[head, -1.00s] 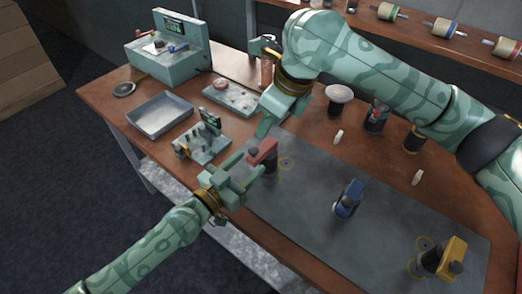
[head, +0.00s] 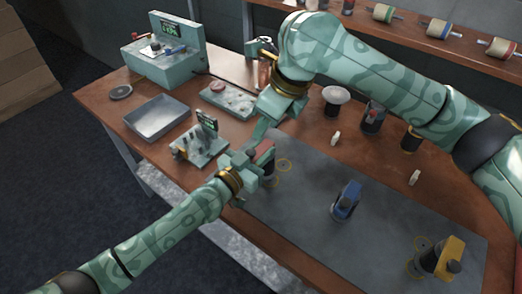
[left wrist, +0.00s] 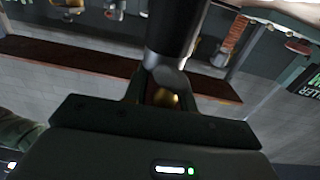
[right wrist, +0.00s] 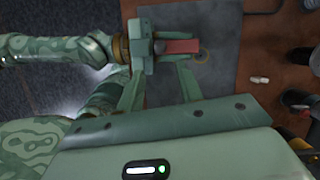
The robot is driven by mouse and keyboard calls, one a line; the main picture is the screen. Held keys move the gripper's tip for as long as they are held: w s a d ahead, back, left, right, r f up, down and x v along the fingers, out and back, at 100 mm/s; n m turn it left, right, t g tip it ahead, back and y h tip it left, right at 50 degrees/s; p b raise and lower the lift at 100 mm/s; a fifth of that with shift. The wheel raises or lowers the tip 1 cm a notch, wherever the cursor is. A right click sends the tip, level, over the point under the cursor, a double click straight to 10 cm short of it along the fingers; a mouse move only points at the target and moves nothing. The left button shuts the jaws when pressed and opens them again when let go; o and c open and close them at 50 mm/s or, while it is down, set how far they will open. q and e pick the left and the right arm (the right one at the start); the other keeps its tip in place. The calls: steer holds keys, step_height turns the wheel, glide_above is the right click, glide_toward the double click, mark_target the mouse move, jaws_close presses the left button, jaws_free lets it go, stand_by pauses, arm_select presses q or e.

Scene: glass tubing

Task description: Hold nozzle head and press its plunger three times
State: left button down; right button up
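A nozzle head with a red top (head: 264,151) and dark body stands at the left end of the grey mat; it also shows in the right wrist view (right wrist: 182,46). My left gripper (head: 250,162) is around or against it, and partly hides it. In the left wrist view a dark cylinder (left wrist: 178,35) stands at its fingers (left wrist: 165,85); I cannot tell whether they touch it. My right gripper (head: 262,133) hangs just beyond and above the red top; in the right wrist view its fingers (right wrist: 160,85) are apart and empty. I cannot make out the plunger.
A blue-topped device (head: 346,200) and a yellow-topped one (head: 446,257) stand farther right on the grey mat (head: 390,215). A small switch panel (head: 198,148) and an empty grey tray (head: 158,119) lie left of the grippers. Jars and small white pieces stand behind the mat.

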mark_target(251, 152)
steer(key=shift+r, duration=0.1)
steer(key=c, duration=0.5)
steer(key=shift+w+a+r+t, duration=0.1)
steer(key=shift+a+r+t, duration=0.2)
steer(key=shift+a+r, duration=0.7)
jaws_close()
steer(key=shift+w+a+f+n+h, duration=0.35)
steer(key=shift+f+n, duration=1.15)
steer(key=shift+n, duration=3.25)
steer(key=shift+w+a+f+n+h, duration=0.2)
steer(key=shift+f+n+h, duration=0.85)
steer(key=shift+n, duration=3.65)
steer(key=shift+w+a+f+n, duration=0.25)
steer(key=shift+f+n, duration=1.65)
steer(key=shift+n, duration=2.85)
